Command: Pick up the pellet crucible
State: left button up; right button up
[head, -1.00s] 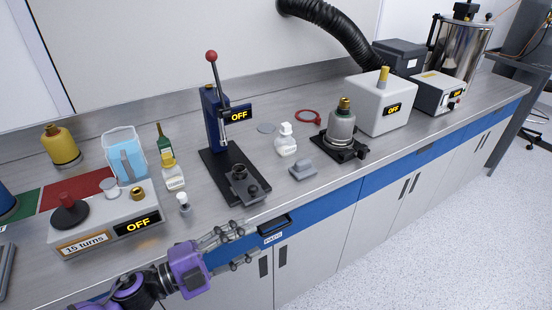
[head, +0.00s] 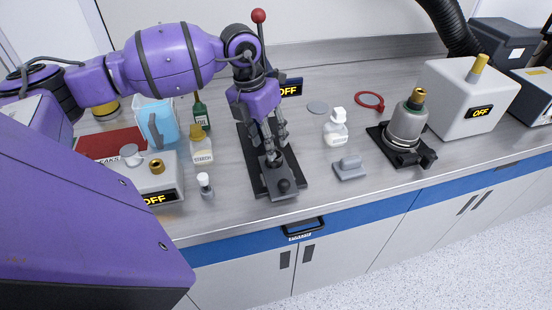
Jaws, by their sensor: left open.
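The pellet press has a black base (head: 247,150), a red-topped lever (head: 258,16) and an "OFF" display (head: 290,87). A dark metal holder (head: 268,177) with a round black knob (head: 284,186) sits at the front of the base. The pellet crucible seems to be in or on this holder, but I cannot make it out clearly behind the fingers. My left gripper (head: 275,147) reaches down over the holder, fingers pointing down and open around its top. I cannot tell whether they touch it. My right gripper is not in view.
Left of the press stand bottles (head: 201,150), a small white-capped vial (head: 205,186) and a grey control box (head: 150,170). Right of it are a white bottle (head: 335,130), a small grey block (head: 349,168), a red ring (head: 370,101) and a metal vessel (head: 408,125).

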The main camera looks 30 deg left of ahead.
pick_arm(q)
jog(key=f, duration=0.2)
jog(key=w+f, duration=0.1)
jog(key=shift+d+f, duration=0.2)
jog(key=shift+f, duration=0.45)
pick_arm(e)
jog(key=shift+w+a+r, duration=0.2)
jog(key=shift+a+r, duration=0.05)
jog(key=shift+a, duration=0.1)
pick_arm(q)
jog(key=shift+c, duration=0.4)
jog(key=c, duration=1)
jog(key=shift+r, duration=0.1)
